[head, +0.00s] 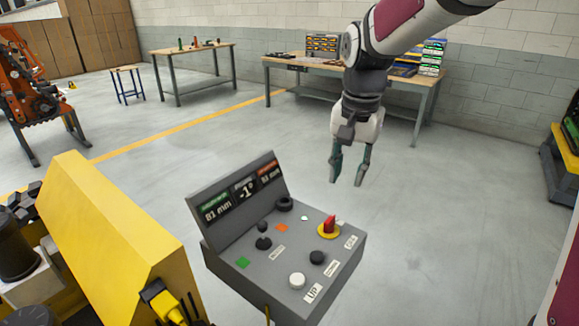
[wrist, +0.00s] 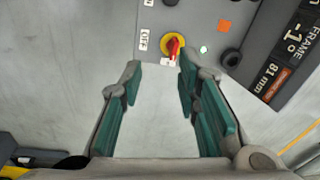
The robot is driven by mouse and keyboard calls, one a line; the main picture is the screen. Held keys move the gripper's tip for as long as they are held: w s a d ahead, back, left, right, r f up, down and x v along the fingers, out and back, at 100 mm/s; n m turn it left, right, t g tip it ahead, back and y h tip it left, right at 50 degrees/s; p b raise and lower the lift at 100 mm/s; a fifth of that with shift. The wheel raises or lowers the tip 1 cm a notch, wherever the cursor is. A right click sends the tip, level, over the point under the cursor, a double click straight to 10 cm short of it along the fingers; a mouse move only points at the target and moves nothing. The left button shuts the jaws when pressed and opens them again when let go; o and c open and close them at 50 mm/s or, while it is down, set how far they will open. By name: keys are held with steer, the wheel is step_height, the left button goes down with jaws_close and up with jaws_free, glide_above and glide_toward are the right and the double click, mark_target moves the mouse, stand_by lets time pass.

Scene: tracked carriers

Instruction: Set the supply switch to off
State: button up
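The supply switch is a red handle on a yellow disc (head: 329,226), on the right part of the grey control panel (head: 225,259). In the wrist view the red handle (wrist: 174,47) lies at the top middle, pointing down toward a small white label at the panel edge. A label that seems to read OFF (wrist: 144,40) is left of the disc; it also shows in the head view (head: 351,242). My gripper (head: 347,180) is open and empty, above and beyond the panel, apart from the switch. In the wrist view its fingertips (wrist: 160,66) are below the switch.
The panel also has black knobs (head: 263,243), a white button (head: 297,280), green and orange patches, and a raised display (head: 240,190). A yellow machine body (head: 115,220) stands left of it. Workbenches (head: 345,72) are at the back. The floor beyond the panel is clear.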

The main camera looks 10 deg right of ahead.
steer(key=m+g, duration=0.1)
steer(key=m, duration=0.1)
glide_toward(330, 218)
step_height(330, 218, down, 10)
steer(key=shift+f, duration=0.25)
jaws_close()
